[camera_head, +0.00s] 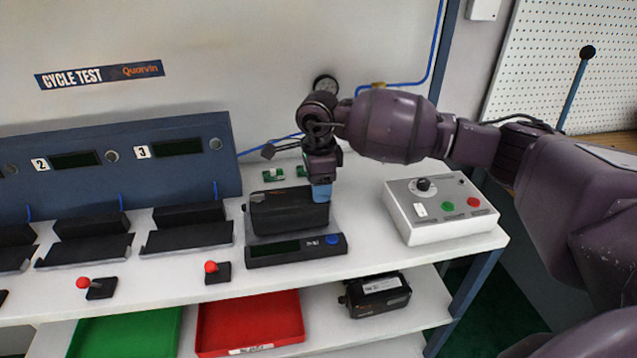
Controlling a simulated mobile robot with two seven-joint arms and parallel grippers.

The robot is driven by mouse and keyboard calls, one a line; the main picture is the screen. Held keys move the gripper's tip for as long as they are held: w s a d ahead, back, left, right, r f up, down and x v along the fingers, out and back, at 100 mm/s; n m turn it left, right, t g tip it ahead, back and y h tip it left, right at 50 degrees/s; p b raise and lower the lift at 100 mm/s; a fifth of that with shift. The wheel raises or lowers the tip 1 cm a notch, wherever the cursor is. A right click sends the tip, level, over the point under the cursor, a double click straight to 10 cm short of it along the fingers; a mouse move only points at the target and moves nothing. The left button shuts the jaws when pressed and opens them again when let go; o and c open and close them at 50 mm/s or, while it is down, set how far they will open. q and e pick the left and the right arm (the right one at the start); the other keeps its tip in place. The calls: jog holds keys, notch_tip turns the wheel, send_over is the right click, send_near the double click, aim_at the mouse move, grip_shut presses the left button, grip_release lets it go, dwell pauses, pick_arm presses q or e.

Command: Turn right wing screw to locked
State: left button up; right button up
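A black valve positioner (283,217) sits in a fixture on the white bench. A small dark raised piece (257,197) shows on its top left; it may be a wing screw. My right gripper (322,192) points down at the top right end of the positioner, its blue fingertip at or just in front of the housing. The right wing screw is not visible; the gripper covers that end. I cannot tell whether the fingers are open, shut or holding it. My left gripper is not in view.
A grey control box (440,226) with a knob and buttons stands at right. A black bar with a display and blue button (333,239) lies in front of the positioner. Red-knobbed levers stand left. A red tray (250,322), a green tray and another black unit (377,295) are below.

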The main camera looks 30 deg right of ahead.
jog(key=c, duration=0.8)
